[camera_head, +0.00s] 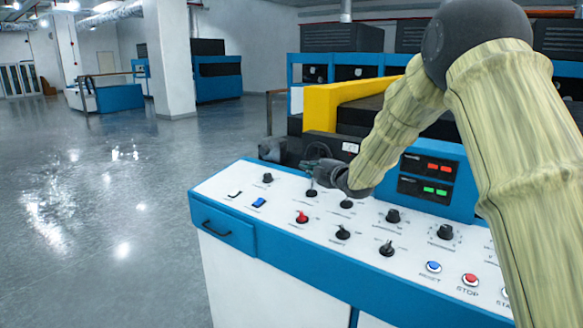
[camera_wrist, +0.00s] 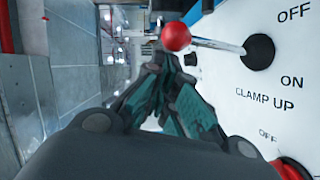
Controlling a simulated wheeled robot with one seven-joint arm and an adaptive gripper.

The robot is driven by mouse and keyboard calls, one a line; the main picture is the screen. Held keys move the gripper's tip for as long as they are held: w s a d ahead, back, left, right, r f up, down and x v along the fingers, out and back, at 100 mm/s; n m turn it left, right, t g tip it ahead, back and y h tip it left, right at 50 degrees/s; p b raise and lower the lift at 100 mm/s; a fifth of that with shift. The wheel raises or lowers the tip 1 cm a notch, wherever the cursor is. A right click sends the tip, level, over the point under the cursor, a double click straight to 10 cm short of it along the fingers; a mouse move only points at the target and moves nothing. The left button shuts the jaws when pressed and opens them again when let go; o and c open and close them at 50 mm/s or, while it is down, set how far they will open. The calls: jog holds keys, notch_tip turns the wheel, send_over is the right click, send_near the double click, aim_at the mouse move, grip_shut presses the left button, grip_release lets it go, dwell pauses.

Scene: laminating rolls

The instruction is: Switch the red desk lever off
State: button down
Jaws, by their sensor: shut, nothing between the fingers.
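The lever with a red ball (camera_wrist: 176,37) on a thin metal stem stands out from a black base in the white panel, in the wrist view. "OFF" is printed above its base and "ON" and "CLAMP UP" below; I cannot tell which way it is set. My gripper (camera_wrist: 171,65) is shut and empty, its tips just below the ball and close to it; contact is unclear. In the head view my gripper (camera_head: 318,168) is low over the back left of the desk, and I cannot make out the ball there.
Several black knobs, a blue button (camera_head: 433,267) and a red stop button (camera_head: 470,280) fill the panel. A yellow machine part (camera_head: 335,100) rises behind. Open floor lies left.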

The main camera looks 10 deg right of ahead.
jog(key=shift+w+d+r, duration=0.15)
jog(key=shift+w+d, duration=0.05)
dwell(0.5)
jog(key=shift+a, duration=0.1)
jog(key=s+d+r+b, duration=0.1)
jog(key=s+r+b, duration=0.1)
jog(key=s, duration=0.9)
jog(key=shift+s+r, duration=0.2)
jog(key=shift+r, duration=0.1)
